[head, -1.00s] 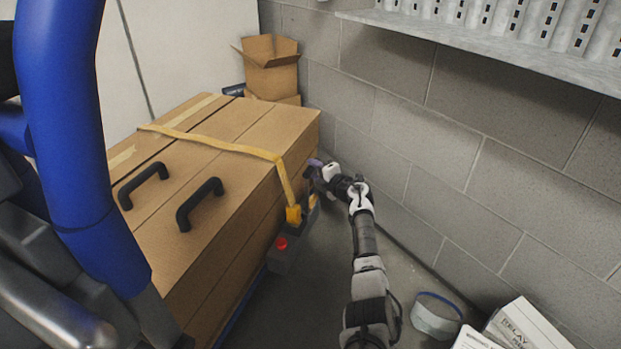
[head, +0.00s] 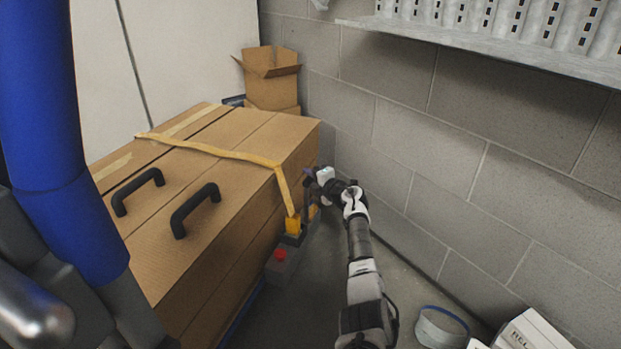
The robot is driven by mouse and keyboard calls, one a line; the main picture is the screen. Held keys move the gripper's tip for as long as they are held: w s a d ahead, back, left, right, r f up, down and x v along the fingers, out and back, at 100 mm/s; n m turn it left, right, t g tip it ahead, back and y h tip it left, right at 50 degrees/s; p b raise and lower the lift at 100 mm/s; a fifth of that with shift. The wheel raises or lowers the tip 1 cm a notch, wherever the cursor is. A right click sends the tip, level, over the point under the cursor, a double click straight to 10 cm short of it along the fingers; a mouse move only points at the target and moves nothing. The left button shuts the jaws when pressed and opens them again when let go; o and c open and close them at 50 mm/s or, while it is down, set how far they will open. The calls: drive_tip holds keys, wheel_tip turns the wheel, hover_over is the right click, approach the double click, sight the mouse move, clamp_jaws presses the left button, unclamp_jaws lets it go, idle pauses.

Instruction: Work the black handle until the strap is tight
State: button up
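The yellow strap (head: 225,152) runs across the top of a large brown carton (head: 225,235) and down its right side. It looks slightly wavy on top. It ends at a yellow fitting (head: 292,225) low on that side. A narrow dark upright part (head: 306,195) beside the fitting looks like the black handle. My gripper (head: 310,178) is at the upper end of that part, between carton and wall. The fingers are too small and dark to tell whether they grip it. Two black pull handles, left (head: 138,190) and right (head: 195,208), stand on the carton top.
A grey box with a red button (head: 280,254) sits below the fitting. A grey block wall (head: 440,170) stands close to my arm's right, with a shelf (head: 480,45) above. A small open carton (head: 270,78) is behind. A pale roll (head: 440,328) and white boxes (head: 535,330) lie at lower right.

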clamp_jaws()
drive_tip(key=shift+d, duration=0.1)
drive_tip(key=s+d+f+p, duration=0.3)
drive_tip(key=s+d+f, duration=0.1)
drive_tip(key=d, duration=0.5)
drive_tip(key=shift+d, duration=0.2)
idle(0.5)
